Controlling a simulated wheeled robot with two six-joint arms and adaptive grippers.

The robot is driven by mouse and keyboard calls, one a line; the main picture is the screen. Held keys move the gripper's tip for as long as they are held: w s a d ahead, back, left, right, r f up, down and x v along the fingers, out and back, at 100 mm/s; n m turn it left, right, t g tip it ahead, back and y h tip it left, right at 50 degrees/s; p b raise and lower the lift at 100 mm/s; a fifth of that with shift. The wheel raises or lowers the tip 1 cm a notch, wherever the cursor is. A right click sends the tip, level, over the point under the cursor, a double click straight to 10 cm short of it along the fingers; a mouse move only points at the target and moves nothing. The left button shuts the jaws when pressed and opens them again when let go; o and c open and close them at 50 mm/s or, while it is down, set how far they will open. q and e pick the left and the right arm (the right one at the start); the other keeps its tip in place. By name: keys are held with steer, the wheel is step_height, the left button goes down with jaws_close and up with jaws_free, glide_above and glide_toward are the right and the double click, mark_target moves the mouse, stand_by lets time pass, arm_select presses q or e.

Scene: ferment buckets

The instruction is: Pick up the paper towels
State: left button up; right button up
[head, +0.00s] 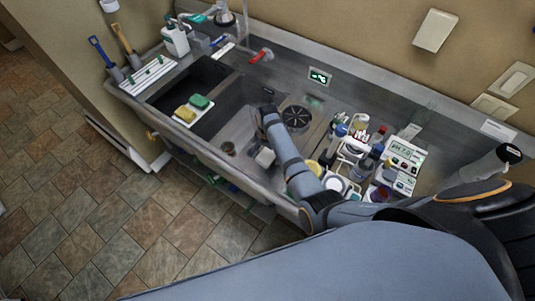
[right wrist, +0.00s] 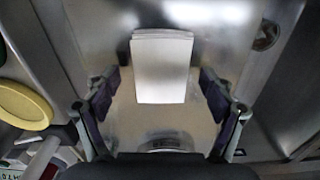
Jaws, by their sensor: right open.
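The paper towels (right wrist: 163,68) are a white, flat-faced stack on a shiny metal surface in the right wrist view. In the head view, a small white block (head: 265,158) in the metal basin beside my arm appears to be the same stack. My right gripper (right wrist: 159,84) is open, with one finger to each side of the stack's lower part in the picture. I see a gap between each finger and the stack; their height difference is hard to judge. In the head view my arm hides much of the gripper. My left gripper is not in view.
A cluster of bottles, a yellow lid (right wrist: 24,104) and a pH meter (head: 404,153) crowd the counter to the right in the head view. Sponges (head: 200,101) lie by the dark left basin.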

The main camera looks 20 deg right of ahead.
steer(key=shift+w+f, duration=0.1)
steer(key=shift+f, duration=0.1)
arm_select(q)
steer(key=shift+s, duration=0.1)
arm_select(e)
steer(key=c, duration=0.8)
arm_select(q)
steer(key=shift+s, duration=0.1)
arm_select(e)
steer(key=shift+w+r, duration=0.1)
steer(key=shift+r, duration=0.05)
